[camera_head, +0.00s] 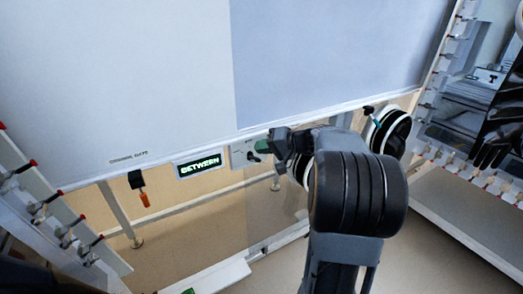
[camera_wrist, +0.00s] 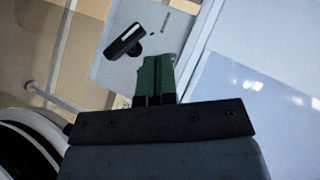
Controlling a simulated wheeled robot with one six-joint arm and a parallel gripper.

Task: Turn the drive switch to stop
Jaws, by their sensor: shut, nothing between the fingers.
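The drive switch is a black knob with a white pointer line (camera_wrist: 124,41) on a pale plate (camera_wrist: 103,72) in the wrist view. Its plate also shows in the head view (camera_head: 238,155), partly hidden by my gripper. A small display (camera_head: 201,165) left of the plate reads "BETWEEN". My gripper (camera_wrist: 157,60) has green fingers that are shut and empty. In the wrist view the fingertips are just below and right of the knob, apart from it in the picture; I cannot tell the depth. The gripper also shows in the head view (camera_head: 262,146).
A large pale panel (camera_head: 140,70) overhangs the switch plate. Racks with red-tipped pegs (camera_head: 62,220) stand at the left. Black gloves (camera_head: 492,140) hang at the right. Round white-and-black ports (camera_head: 390,132) lie right of my gripper.

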